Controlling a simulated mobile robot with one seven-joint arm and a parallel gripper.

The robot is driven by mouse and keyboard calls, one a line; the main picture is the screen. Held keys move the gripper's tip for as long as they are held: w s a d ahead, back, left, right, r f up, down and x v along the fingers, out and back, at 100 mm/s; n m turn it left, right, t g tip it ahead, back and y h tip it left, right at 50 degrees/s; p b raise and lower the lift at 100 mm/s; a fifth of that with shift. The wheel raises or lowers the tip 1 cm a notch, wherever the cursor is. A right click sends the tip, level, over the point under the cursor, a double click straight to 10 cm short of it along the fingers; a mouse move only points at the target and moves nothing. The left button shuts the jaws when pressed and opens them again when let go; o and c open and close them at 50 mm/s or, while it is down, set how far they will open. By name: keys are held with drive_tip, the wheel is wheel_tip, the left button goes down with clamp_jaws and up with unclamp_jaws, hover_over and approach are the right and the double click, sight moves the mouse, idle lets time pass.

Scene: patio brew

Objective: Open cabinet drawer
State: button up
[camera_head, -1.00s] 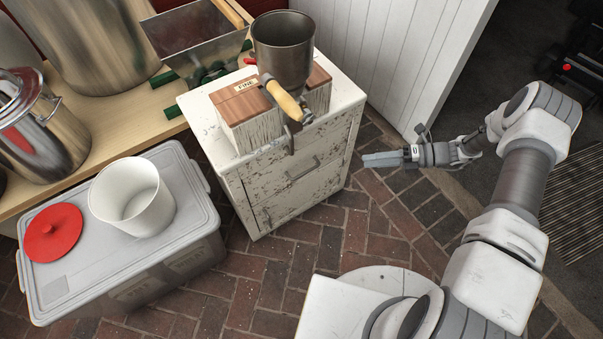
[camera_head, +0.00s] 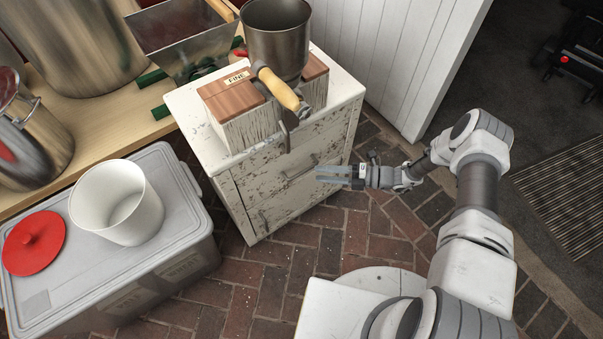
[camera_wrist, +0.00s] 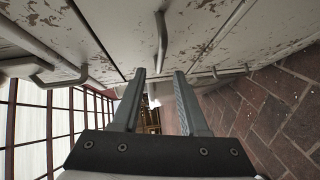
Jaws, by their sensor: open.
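The worn white cabinet (camera_head: 262,198) stands on the brick floor. Its drawer front (camera_head: 322,158) carries a metal bar handle (camera_head: 299,168) and looks shut. My gripper (camera_head: 318,174) is open and empty, in front of the drawer and close to the handle in the head view. In the wrist view my two fingers (camera_wrist: 158,95) are apart, with a bar handle (camera_wrist: 161,42) beyond the tips, roughly in line with the gap. Another handle (camera_wrist: 45,75) shows at the left there. I cannot tell whether the fingers touch the handle.
A grain mill (camera_head: 277,40) on wooden blocks stands on the cabinet top. A grey lidded bin (camera_head: 180,235) with a white bucket (camera_head: 115,205) and red lid (camera_head: 34,241) stands to the left. A white panelled wall (camera_head: 400,60) is behind. Brick floor in front is clear.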

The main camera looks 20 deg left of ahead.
sight(302, 172)
drive_tip(key=a, duration=0.4)
drive_tip(key=a+f+b, duration=0.1)
drive_tip(key=a, duration=0.2)
drive_tip(key=shift+s, duration=0.3)
clamp_jaws()
idle(1.0)
